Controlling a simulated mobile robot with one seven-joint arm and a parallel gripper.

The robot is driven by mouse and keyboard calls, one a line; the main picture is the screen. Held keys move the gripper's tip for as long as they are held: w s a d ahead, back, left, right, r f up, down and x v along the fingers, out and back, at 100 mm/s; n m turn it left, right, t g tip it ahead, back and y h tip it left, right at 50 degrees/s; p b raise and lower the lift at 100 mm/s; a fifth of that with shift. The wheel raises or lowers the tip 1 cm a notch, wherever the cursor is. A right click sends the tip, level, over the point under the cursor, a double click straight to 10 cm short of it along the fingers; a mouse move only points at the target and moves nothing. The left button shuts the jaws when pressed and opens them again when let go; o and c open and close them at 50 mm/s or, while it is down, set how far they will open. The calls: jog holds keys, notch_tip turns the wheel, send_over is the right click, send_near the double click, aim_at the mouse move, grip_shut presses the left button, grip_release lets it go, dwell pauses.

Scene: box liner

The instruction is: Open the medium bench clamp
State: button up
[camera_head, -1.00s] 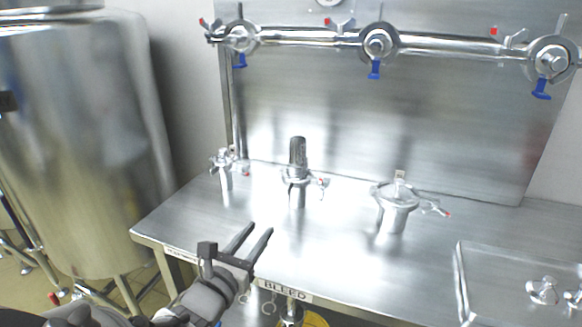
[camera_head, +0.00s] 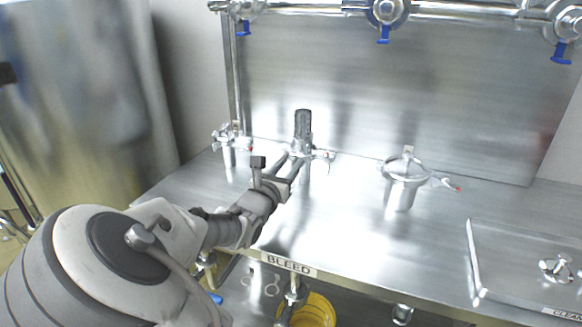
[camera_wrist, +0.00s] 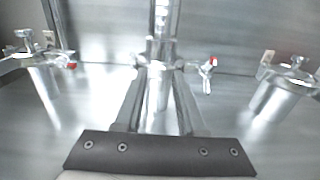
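Three clamped fittings stand on the steel bench (camera_head: 340,215). The middle one, which I take as the medium bench clamp (camera_head: 322,154), has a dark ribbed cylinder (camera_head: 303,124) on top and a red-tipped handle to the right. In the wrist view the medium clamp's red-tipped handle (camera_wrist: 207,70) shows just right of centre. My gripper (camera_head: 295,157) is open, its fingers pointing at the middle fitting just below the clamp. In the wrist view the fingers of my gripper (camera_wrist: 161,80) appear either side of the fitting's post. Contact cannot be told. My fingers partly hide the post.
The smaller clamped fitting (camera_head: 229,140) stands left and the larger one (camera_head: 403,180) right. A steel lid or tray (camera_head: 500,262) lies at the bench's right. A pipe with blue-handled valves (camera_head: 445,10) runs across the back panel. Bench between the middle and right fittings is clear.

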jog(key=shift+w+d, duration=0.2)
jog(key=shift+w, duration=0.35)
grip_shut()
dwell(1.1)
